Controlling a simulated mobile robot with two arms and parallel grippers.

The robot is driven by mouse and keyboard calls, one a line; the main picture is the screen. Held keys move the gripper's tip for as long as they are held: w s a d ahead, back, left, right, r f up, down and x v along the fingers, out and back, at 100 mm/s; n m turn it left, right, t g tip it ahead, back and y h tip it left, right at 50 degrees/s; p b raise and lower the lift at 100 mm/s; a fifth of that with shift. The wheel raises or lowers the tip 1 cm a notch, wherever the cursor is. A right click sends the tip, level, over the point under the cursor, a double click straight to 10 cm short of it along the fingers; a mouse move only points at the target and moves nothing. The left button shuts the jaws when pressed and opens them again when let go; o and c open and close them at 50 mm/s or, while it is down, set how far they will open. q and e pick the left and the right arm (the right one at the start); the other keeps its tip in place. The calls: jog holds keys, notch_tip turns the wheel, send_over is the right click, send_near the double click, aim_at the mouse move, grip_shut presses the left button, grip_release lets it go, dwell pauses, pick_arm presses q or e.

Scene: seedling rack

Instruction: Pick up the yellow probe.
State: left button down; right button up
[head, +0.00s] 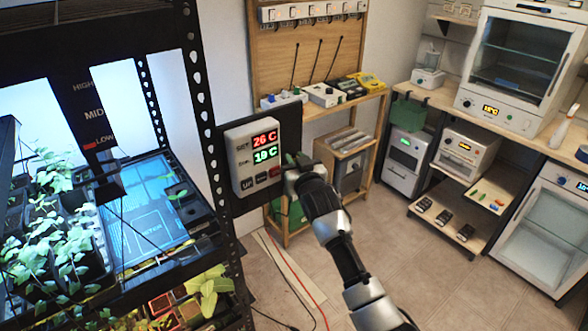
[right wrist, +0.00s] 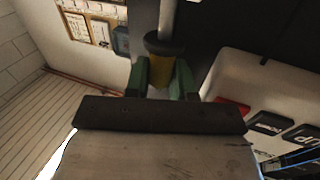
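The yellow probe (right wrist: 158,72) shows in the right wrist view as a short yellow body below a dark collar and a pale shaft. The green fingers of my right gripper (right wrist: 164,82) are on both sides of it, and the yellow fills the space between them. In the head view my right gripper (head: 297,168) is at the right edge of the controller box (head: 252,157), which reads 26 C and 19 C. The probe is hidden there behind the gripper. My left gripper is not in view.
The black rack post (head: 203,110) stands close left of the controller, with seedlings (head: 45,225) and a blue-lit tray (head: 140,225) behind it. A wooden bench (head: 330,108) stands behind my right arm. Open tiled floor (head: 410,265) lies to the right.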

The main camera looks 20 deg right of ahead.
jog(key=shift+c, duration=1.2)
grip_shut()
